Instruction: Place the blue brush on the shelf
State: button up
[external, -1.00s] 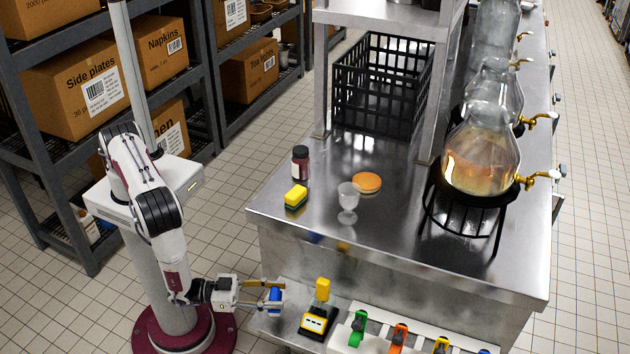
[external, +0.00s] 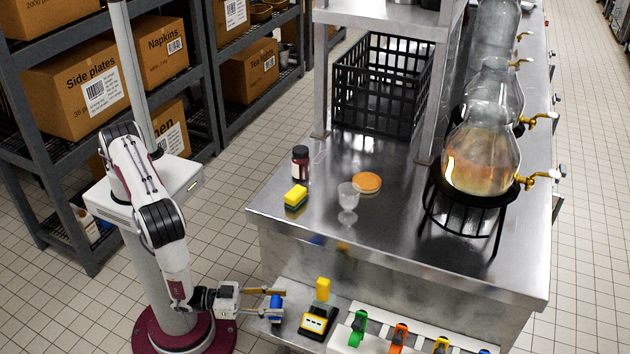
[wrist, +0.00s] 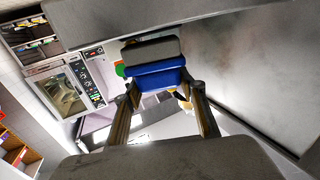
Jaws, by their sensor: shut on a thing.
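The blue brush (external: 275,304) is held at the end of my gripper (external: 277,305), beside the left end of a low steel ledge (external: 293,295) at the counter's front. In the wrist view the brush (wrist: 155,76) shows a blue body with a grey side, between the tips of the two fingers (wrist: 160,90). My gripper is shut on it. A raised steel shelf (external: 385,14) stands over the far part of the counter. Whether the brush touches the ledge cannot be told.
A yellow-and-black device (external: 317,320) stands just right of the brush. A white rack with coloured handles (external: 375,340) is further right. On the counter (external: 330,255) are a sponge (external: 296,196), dark jar (external: 300,162), goblet (external: 348,197), orange disc (external: 367,182) and black crate (external: 383,82).

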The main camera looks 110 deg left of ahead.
jog(key=shift+f, duration=0.55)
dwell(0.5)
jog(key=o, duration=1.3)
jog(key=shift+v, duration=6.05)
jog(key=shift+f, duration=0.1)
